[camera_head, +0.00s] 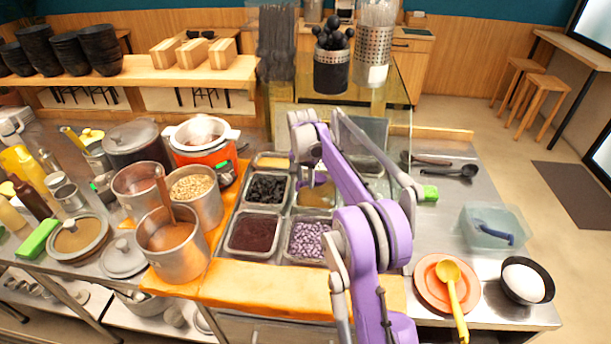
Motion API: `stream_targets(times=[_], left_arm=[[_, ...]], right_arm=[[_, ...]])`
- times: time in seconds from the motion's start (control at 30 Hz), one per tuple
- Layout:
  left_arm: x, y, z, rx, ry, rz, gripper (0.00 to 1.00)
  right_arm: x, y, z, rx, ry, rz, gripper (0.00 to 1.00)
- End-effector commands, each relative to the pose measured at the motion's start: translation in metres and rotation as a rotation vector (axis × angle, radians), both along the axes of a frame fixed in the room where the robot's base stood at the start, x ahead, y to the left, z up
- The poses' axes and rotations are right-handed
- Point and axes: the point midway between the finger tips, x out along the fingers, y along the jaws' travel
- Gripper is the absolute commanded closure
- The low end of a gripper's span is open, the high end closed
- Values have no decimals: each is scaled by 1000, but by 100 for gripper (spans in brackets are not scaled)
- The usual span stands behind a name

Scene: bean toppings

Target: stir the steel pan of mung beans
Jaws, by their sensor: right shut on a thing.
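The steel pan of olive-yellow mung beans (318,196) sits in the counter's group of topping pans, in the back right of that group. My purple right arm reaches over it from the bottom of the head view. My right gripper (314,160) points down at the pan and is shut on a slim thing, probably a utensil handle. The forearm and wrist hide part of the pan, and the utensil's lower end is hard to make out. My left gripper is not in view.
Pans of black topping (266,188), dark red beans (252,232) and purple cubes (307,239) crowd around it. Tall steel pots (172,245) stand left. A yellow ladle (452,290) rests on orange plates at right, beside a white-filled black bowl (526,281). The right counter has free room.

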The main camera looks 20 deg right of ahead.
Motion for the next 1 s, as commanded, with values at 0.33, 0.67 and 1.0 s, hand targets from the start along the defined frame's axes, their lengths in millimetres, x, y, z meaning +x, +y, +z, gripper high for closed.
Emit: stream_targets(times=[0.33, 0.67, 1.0], left_arm=[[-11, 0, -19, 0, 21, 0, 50], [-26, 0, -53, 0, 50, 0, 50], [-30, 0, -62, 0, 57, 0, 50]], right_arm=[[1, -3, -50, 38, 37, -1, 100], [-6, 5, -80, -54, -44, 2, 100], [-7, 7, -85, -106, -95, 0, 100]])
